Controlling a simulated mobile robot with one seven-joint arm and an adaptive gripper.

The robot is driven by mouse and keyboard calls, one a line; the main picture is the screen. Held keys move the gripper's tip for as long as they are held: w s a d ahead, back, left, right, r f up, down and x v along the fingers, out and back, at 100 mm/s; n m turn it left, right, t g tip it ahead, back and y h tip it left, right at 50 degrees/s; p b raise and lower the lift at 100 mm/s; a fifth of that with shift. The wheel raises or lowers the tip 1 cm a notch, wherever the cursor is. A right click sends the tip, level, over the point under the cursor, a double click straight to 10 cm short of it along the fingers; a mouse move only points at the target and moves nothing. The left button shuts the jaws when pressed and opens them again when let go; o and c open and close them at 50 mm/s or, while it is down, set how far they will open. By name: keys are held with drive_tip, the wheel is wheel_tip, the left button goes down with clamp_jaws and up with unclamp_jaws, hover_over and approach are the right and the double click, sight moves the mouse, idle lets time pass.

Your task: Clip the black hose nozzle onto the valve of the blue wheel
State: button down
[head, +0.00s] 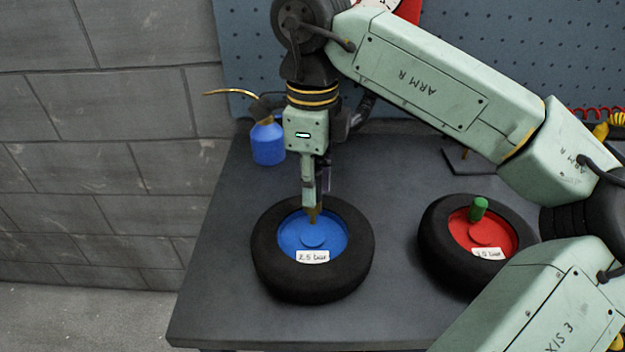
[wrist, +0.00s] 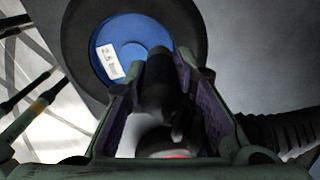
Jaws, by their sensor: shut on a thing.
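The blue wheel (head: 290,236), a black tyre around a blue hub with a "2.5 bar" label, lies flat on the bench. It also shows at the top of the wrist view (wrist: 118,30). My gripper (head: 311,205) points down over the far part of the hub. In the wrist view my gripper (wrist: 152,85) is shut on the black hose nozzle (wrist: 157,82), which points toward the hub. A small brass-coloured piece (head: 313,215) shows under the fingertips. I cannot tell whether it is the valve or part of the nozzle, or whether the two touch.
A red wheel (head: 461,236) with a green cap (head: 478,209) lies to the right, partly behind my arm. A blue bottle (head: 268,143) with a thin spout stands at the back left. A blue pegboard (head: 243,60) rises behind the dark bench (head: 215,290). The bench's front left is clear.

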drive_tip(key=shift+f+b, duration=0.7)
drive_tip(key=shift+f, duration=0.25)
drive_tip(key=shift+f, duration=0.1)
drive_tip(key=c, duration=1.3)
unclamp_jaws()
